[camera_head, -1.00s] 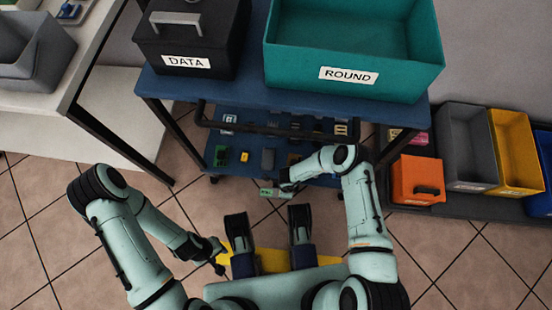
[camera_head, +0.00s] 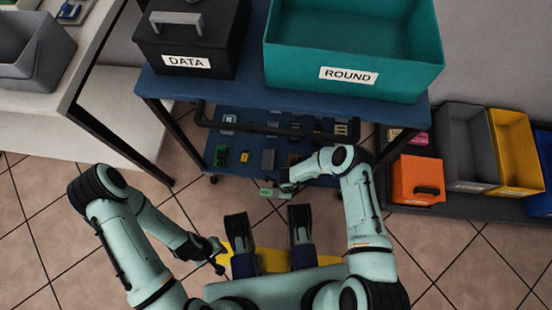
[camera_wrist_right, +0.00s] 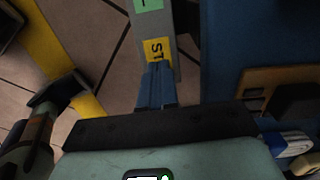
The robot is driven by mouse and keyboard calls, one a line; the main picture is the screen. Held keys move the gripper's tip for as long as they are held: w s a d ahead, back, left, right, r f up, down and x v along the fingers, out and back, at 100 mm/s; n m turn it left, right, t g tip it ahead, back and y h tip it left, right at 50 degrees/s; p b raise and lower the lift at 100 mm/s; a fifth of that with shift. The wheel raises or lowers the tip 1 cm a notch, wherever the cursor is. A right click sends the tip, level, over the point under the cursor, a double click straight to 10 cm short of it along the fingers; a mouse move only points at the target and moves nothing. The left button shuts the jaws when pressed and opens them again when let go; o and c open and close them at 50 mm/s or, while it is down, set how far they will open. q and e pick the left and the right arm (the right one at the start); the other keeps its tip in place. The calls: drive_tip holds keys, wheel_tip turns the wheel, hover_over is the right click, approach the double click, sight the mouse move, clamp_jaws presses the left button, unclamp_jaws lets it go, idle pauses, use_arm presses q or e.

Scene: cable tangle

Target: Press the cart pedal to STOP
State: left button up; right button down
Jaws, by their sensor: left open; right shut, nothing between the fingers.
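The cart (camera_head: 290,101) is blue, with a lower shelf of small parts. Its pedal (camera_head: 268,192) sticks out low at the front, showing a green patch. In the right wrist view the grey pedal (camera_wrist_right: 185,45) has a green label at its far end and a yellow label (camera_wrist_right: 157,51) reading "ST", the rest hidden. My right gripper (camera_wrist_right: 155,75) is shut and empty, its blue fingertips over the yellow label; I cannot tell if they touch. It also shows beside the pedal in the head view (camera_head: 284,190). My left gripper (camera_head: 219,266) is open and empty, low at the left.
A black DATA box (camera_head: 190,40) and a teal ROUND bin (camera_head: 350,55) stand on the cart top. Orange, grey and yellow bins (camera_head: 510,150) stand at the right. A white table (camera_head: 60,85) is at the left. Tiled floor is free between table and cart.

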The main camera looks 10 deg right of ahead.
drive_tip(key=shift+f, duration=0.95)
idle(0.4)
drive_tip(key=shift+r+p, duration=2.15)
drive_tip(key=shift+r, duration=1.35)
